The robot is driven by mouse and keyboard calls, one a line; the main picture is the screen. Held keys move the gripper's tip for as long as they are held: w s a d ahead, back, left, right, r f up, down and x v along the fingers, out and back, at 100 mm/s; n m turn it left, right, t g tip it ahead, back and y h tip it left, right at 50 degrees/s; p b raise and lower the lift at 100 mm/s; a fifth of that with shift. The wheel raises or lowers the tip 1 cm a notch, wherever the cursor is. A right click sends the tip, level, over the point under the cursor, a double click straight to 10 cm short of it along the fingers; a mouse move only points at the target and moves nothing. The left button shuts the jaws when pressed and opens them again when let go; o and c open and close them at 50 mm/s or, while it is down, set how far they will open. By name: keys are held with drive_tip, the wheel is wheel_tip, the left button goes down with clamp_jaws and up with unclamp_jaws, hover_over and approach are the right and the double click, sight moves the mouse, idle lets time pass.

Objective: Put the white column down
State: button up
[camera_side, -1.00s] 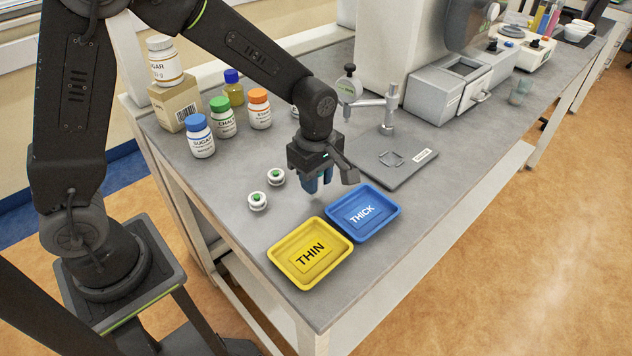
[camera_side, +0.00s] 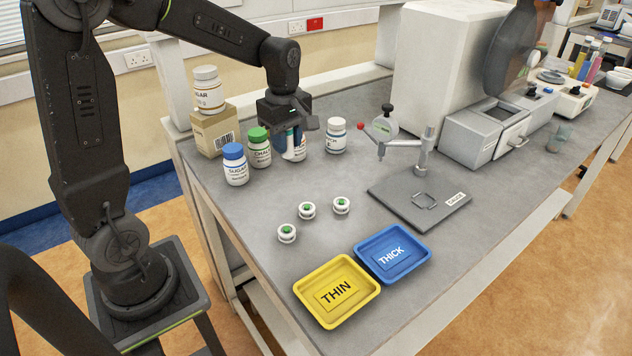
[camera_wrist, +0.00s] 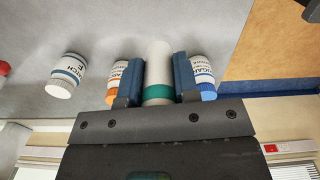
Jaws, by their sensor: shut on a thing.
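My gripper (camera_side: 292,148) is among the bottles at the back left of the bench. In the wrist view my gripper (camera_wrist: 157,82) is shut on the white column (camera_wrist: 157,62), a plain white cylinder with a green band, held between its two blue fingers. In the side view the column is mostly hidden by the fingers and blends with the white bottles behind. I cannot tell whether its lower end touches the bench.
Close around my gripper stand the green-capped bottle (camera_side: 259,152), the blue-capped bottle (camera_side: 235,170), an orange-capped bottle (camera_wrist: 117,80) and a starch bottle (camera_side: 336,138).

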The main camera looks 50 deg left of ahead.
drive_tip(key=a+n, duration=0.1)
drive_tip(key=a, duration=0.7)
drive_tip(key=w+d+f, duration=0.2)
drive_tip(key=d, duration=0.1)
drive_tip(key=w+d+f, duration=0.2)
drive_tip(key=d, duration=0.1)
drive_tip(key=w+d+f, duration=0.2)
drive_tip(key=d+f, duration=0.1)
drive_tip(key=shift+w, duration=0.25)
drive_tip(key=shift+f, duration=1.95)
drive_tip(key=shift+f, duration=0.15)
drive_tip(key=o, duration=0.9)
